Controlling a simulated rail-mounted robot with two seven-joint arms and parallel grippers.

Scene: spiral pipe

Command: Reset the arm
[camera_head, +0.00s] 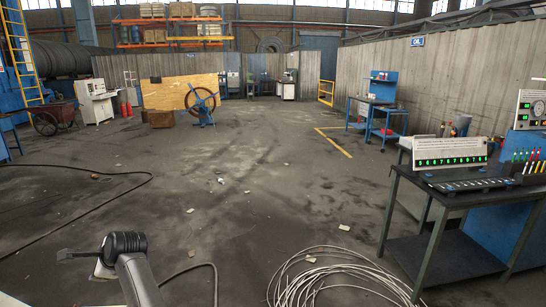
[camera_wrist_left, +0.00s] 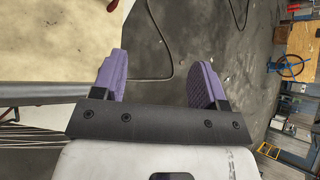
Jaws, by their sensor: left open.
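My left gripper (camera_wrist_left: 160,78) shows in the left wrist view with its two purple-padded fingers spread wide apart. Nothing is between them; the grey floor shows through the gap. In the head view my left arm (camera_head: 128,262) reaches in at the bottom left, with a dark rounded joint at its top. A small dark part sticks out to the left of that joint; I cannot make out the fingers there. My right arm and right gripper are not in view.
A dark workbench (camera_head: 444,211) with a green-lit display panel (camera_head: 436,152) stands at the right. Coiled cable (camera_head: 335,277) lies on the floor at the bottom. A blue-framed handwheel (camera_head: 201,104) and a wooden panel (camera_head: 170,92) stand farther back. The middle floor is mostly clear, with small debris.

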